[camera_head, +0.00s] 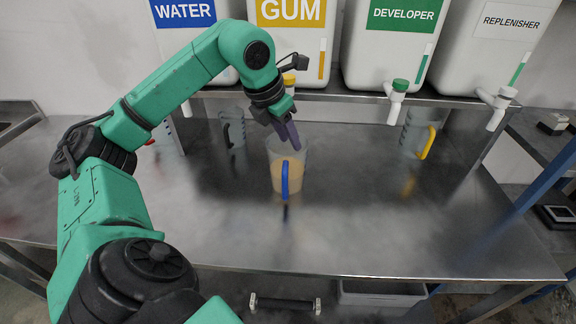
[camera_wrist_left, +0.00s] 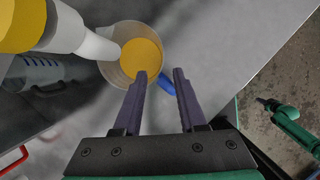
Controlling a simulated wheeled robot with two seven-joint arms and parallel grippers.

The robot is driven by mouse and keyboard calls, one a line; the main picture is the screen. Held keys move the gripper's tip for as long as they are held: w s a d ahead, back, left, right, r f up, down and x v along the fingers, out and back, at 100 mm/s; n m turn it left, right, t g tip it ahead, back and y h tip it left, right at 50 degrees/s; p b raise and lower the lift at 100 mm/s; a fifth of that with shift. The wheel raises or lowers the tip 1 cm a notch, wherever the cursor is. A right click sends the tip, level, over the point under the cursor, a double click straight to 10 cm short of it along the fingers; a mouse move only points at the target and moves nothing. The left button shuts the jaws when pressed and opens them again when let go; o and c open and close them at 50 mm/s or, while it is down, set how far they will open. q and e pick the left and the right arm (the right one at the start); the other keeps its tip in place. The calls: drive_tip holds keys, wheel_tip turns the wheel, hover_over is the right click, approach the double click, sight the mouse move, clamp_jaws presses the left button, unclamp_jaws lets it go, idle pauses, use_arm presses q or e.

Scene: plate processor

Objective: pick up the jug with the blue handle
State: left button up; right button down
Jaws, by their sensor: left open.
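The jug with the blue handle (camera_head: 276,157) stands upright on the metal table below the gum container and holds a tan liquid. Its blue handle (camera_head: 285,180) faces the table's front. In the left wrist view the clear jug (camera_wrist_left: 115,72) with yellow-orange liquid lies beyond my fingers. The blue handle (camera_wrist_left: 167,84) shows in the gap between them. My left gripper (camera_head: 287,137) is open and empty, pointing down at the jug's upper part; it also shows in the wrist view (camera_wrist_left: 160,73). I cannot tell whether it touches the jug. My right gripper is not in view.
A jug with a yellow handle (camera_head: 416,133) stands to the right, a grey-handled jug (camera_head: 233,128) to the left. Labelled white containers with taps sit on the shelf (camera_head: 350,94) above; the gum tap (camera_wrist_left: 80,38) is close to the jug. The front table surface (camera_head: 380,240) is clear.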

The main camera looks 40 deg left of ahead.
sight(297, 154)
use_arm(q)
drive_tip(key=p+x, duration=0.1)
drive_tip(key=x, duration=0.6)
drive_tip(key=shift+w+d, duration=0.1)
drive_tip(key=shift+w, duration=0.05)
clamp_jaws()
idle(1.0)
